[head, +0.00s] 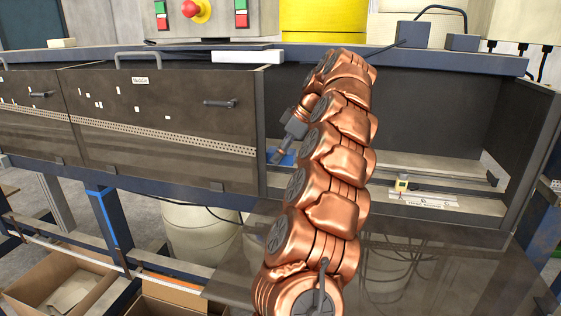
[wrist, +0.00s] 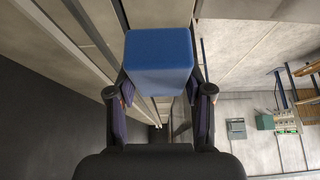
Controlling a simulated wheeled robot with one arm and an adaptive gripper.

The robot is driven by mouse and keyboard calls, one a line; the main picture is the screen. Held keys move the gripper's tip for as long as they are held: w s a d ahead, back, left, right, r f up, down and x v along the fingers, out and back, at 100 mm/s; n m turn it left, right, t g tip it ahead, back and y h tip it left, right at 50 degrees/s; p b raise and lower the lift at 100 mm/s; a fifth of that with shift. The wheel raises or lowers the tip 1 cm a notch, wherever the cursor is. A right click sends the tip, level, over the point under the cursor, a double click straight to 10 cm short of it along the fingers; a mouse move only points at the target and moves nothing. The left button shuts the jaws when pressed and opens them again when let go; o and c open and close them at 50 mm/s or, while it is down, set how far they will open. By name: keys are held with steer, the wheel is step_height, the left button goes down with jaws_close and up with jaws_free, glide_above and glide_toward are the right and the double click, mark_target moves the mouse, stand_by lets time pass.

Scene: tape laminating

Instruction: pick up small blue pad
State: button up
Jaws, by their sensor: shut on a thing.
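The small blue pad (wrist: 160,62) is a blue block between the two fingers of my gripper (wrist: 160,95) in the wrist view. My gripper is shut on it, with a finger against each side. In the head view the gripper (head: 277,157) is small and partly hidden by my copper-coloured arm. A bit of the blue pad (head: 287,158) shows beside it, at the left end of the open bay of the machine. The pad's underside and what lies directly beneath it cannot be seen clearly.
The dark panel with a handle (head: 160,120) stands left of the gripper. Cardboard boxes (head: 65,285) are on the floor at lower left.

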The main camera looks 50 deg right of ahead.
mark_target(273, 149)
step_height(273, 149, up, 4)
steer(key=shift+r+p, duration=0.2)
steer(key=shift+p, duration=1.05)
steer(key=shift+r+p, duration=0.7)
steer(key=shift+r, duration=0.25)
steer(key=s+d+p, duration=0.2)
steer(key=s+d, duration=0.2)
steer(key=s, duration=0.4)
steer(key=s+d+p, duration=0.2)
steer(key=s+d, duration=0.3)
steer(key=s, duration=0.4)
steer(key=shift+s+f, duration=0.25)
steer(key=shift+f, duration=0.1)
steer(key=o, duration=0.4)
steer(key=c, duration=0.4)
